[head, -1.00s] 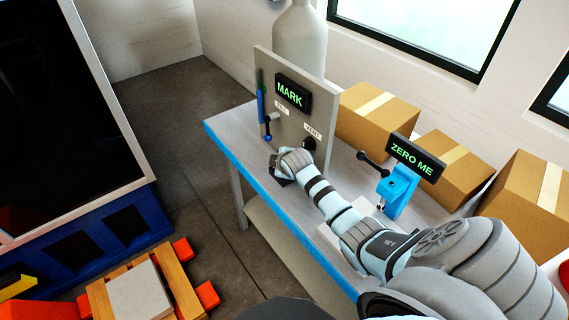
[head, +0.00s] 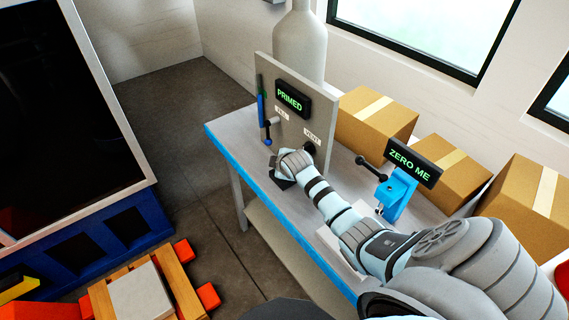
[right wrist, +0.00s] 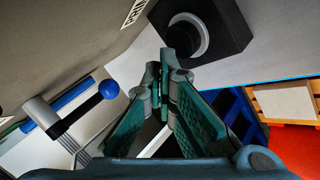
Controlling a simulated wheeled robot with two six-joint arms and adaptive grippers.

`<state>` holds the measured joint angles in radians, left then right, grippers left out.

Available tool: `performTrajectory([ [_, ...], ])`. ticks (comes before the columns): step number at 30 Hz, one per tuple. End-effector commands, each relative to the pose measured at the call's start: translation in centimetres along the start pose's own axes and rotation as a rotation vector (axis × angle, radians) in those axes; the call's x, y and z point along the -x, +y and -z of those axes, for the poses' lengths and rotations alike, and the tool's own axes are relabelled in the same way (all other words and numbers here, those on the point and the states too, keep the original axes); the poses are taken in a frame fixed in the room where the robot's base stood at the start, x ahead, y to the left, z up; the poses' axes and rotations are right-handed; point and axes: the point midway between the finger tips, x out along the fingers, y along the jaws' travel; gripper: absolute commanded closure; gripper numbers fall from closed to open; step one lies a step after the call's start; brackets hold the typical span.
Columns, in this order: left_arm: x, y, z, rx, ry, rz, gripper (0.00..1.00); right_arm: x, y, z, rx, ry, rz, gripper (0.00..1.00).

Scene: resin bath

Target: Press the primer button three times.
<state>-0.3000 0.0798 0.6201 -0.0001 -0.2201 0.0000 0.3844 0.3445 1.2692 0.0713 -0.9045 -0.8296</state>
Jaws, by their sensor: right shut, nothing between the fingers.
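My right gripper (right wrist: 165,62) is shut and empty. Its fingertips are just below the button in that view; I cannot tell whether they touch it. In the head view my right gripper (head: 283,174) is low in front of the grey panel (head: 262,72), and my wrist largely hides the button there. The display (head: 291,96) on the panel reads "PRIMED". My left gripper is not in view.
A lever with a blue knob (right wrist: 109,89) is left of my fingers in the wrist view. A blue stand with the "ZERO ME" display (head: 408,164) and a black-knobbed arm is right of my forearm. Cardboard boxes (head: 375,125) line the bench's back; a grey cylinder (head: 298,45) stands behind the panel.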

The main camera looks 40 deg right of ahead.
Motion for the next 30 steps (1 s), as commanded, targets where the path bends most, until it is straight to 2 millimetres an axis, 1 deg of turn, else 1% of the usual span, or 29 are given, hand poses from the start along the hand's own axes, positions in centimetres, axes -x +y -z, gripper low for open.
performTrajectory([
  [1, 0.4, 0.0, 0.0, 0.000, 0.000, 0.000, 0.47, 0.3, 0.3, 0.1, 0.000, 0.000, 0.000, 1.00],
  [11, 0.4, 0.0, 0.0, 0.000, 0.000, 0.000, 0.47, 0.2, 0.2, 0.1, 0.000, 0.000, 0.000, 1.00],
  [14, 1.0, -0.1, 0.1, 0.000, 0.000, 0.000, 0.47, 0.7, 0.6, 0.3, 0.000, 0.000, 0.000, 1.00],
  [21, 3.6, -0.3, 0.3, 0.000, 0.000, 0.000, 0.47, 2.3, 2.2, 0.9, 0.000, 0.000, 0.000, 1.00],
  [27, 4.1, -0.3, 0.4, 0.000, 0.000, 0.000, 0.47, 3.5, 3.4, 1.4, 0.000, 0.001, -0.001, 1.00],
  [30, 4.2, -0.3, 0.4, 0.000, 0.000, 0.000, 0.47, 3.8, 3.6, 1.5, 0.000, 0.001, 0.000, 1.00],
])
